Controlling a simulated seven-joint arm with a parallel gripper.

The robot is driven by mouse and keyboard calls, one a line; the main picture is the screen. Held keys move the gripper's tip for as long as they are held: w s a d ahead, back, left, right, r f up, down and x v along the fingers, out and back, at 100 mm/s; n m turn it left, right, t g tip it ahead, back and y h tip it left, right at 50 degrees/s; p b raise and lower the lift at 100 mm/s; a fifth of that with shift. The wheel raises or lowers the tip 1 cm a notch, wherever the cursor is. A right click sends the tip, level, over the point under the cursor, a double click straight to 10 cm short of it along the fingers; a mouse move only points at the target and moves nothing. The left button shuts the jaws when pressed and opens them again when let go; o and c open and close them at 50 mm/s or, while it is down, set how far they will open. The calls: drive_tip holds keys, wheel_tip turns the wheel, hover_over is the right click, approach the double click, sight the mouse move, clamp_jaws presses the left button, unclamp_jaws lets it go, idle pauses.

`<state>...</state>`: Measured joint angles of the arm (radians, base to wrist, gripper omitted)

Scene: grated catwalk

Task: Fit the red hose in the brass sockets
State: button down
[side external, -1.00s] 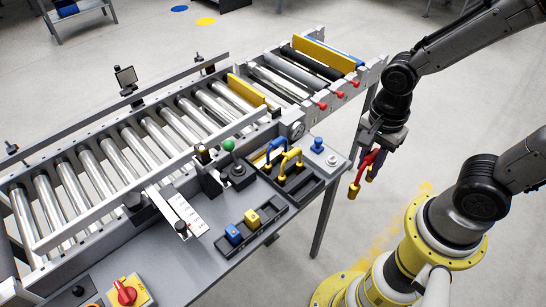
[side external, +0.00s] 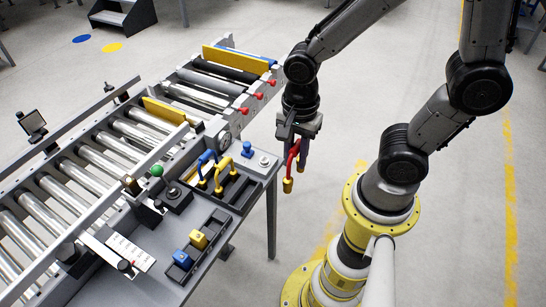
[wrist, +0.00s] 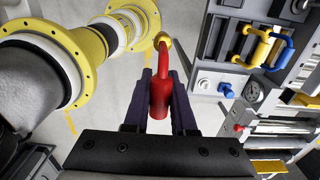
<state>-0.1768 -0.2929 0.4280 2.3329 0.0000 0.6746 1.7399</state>
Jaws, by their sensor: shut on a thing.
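The red hose (side external: 292,162) is a bent tube with a brass end fitting (side external: 287,186) hanging lowest. My gripper (side external: 301,148) is shut on it, in the air off the right end of the grey bench (side external: 226,228). In the wrist view the red hose (wrist: 160,98) stands between my two dark fingers (wrist: 164,108), its curved end and brass tip (wrist: 162,41) pointing away from the palm. A small brass-coloured cylinder (side external: 131,184) stands on the bench by the rollers; I cannot tell whether it is a socket. No pair of empty brass sockets shows clearly.
A yellow hose (side external: 225,171) and a blue hose (side external: 207,160) stand arched in a black tray on the bench. Open floor surrounds my gripper.

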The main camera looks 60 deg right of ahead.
drive_tip(key=w+a+r, duration=0.1)
drive_tip(key=w, duration=1.3)
drive_tip(key=w+a+r, duration=0.1)
drive_tip(key=w+a, duration=0.1)
drive_tip(key=w, duration=1.1)
drive_tip(key=w+f, duration=0.3)
drive_tip(key=f, duration=0.7)
drive_tip(key=shift+w+d+f, duration=0.3)
drive_tip(key=shift+f, duration=0.1)
drive_tip(key=shift+f, duration=0.2)
drive_tip(key=shift+f, duration=2.05)
drive_tip(key=shift+c, duration=1.4)
unclamp_jaws()
drive_tip(key=shift+w, duration=0.1)
